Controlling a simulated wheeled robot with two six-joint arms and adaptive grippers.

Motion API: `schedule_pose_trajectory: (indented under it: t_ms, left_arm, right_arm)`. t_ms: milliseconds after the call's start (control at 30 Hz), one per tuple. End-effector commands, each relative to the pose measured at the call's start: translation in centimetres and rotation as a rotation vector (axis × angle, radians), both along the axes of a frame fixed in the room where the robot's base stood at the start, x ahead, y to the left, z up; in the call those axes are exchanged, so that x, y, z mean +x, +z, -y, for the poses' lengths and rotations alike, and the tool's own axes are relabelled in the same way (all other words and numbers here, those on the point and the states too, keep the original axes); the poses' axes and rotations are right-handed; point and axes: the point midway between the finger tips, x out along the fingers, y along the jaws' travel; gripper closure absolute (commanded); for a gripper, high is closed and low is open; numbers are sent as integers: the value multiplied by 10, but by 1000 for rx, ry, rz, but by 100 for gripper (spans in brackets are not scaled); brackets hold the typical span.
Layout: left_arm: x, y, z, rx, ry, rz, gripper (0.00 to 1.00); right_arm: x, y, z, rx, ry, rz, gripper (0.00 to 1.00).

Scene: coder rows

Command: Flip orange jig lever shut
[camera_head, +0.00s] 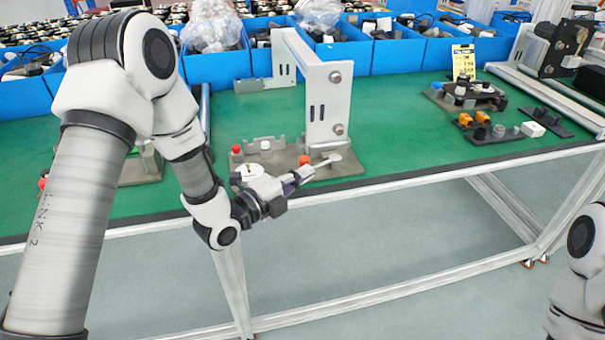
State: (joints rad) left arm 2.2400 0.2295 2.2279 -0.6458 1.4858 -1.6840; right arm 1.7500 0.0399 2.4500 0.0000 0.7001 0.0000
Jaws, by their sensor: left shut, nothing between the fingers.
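A grey jig plate (347,168) lies near the front edge of the green table, under a tall white bracket. A small orange knob (304,160), which looks like the end of the orange lever, shows on it close to my left gripper. My left gripper (322,163) is shut and empty, reaching in low from the left at the front of the jig. Its fingers and wrist cover part of the jig, so the lever's arm and pose cannot be made out, nor whether they touch. My right gripper is out of view; only part of my right arm shows.
The white bracket (328,110) rises just behind the jig. Blue bins (212,66) line the back. A dark tray with orange parts (483,134) and another fixture (468,98) stand to the right. The green table (400,135) between is clear.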

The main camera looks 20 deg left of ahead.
Motion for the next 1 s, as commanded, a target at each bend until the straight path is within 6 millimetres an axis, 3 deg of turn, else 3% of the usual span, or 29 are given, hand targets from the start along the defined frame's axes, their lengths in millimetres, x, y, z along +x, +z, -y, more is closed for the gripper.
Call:
schedule_pose_trajectory:
  t_ms: [367,1000]
  left_arm:
    - [1,-1,-4,0,0,0,100]
    - [27,-1,-42,0,2,1,100]
  right_arm:
    - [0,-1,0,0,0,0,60]
    - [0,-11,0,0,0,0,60]
